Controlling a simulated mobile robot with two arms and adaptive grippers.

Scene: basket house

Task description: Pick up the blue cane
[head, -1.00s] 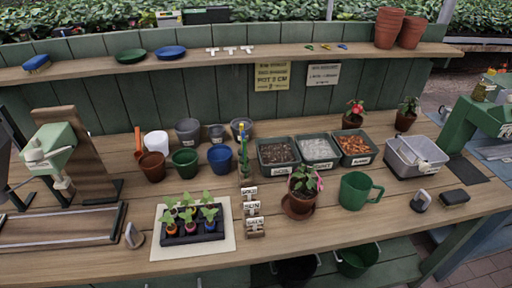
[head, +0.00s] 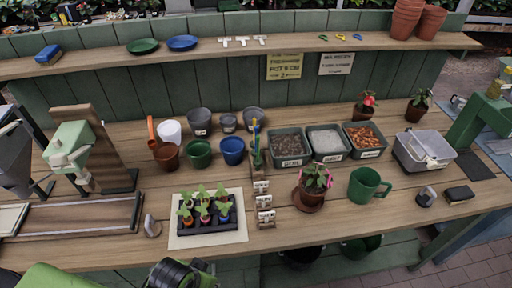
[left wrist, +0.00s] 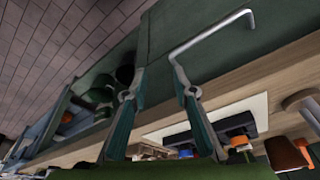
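A cluster of thin upright canes (head: 256,142) stands at mid-bench in the head view, coloured green and yellow with some blue near the top. At this size I cannot cleanly separate the blue cane from the others. My left arm enters at the bottom left of the head view, its dark wrist low at the bottom edge, well in front of and below the canes. In the left wrist view my left gripper (left wrist: 157,68) has its fingers apart with nothing between them. No cane is recognisable there. My right gripper is out of view.
A seedling tray (head: 208,216) on a white mat lies in front left of the canes. Small label blocks (head: 264,201) stand just before them. Pots, including a blue one (head: 232,150), are to the left; filled bins (head: 289,147) and a potted plant (head: 313,183) are to the right.

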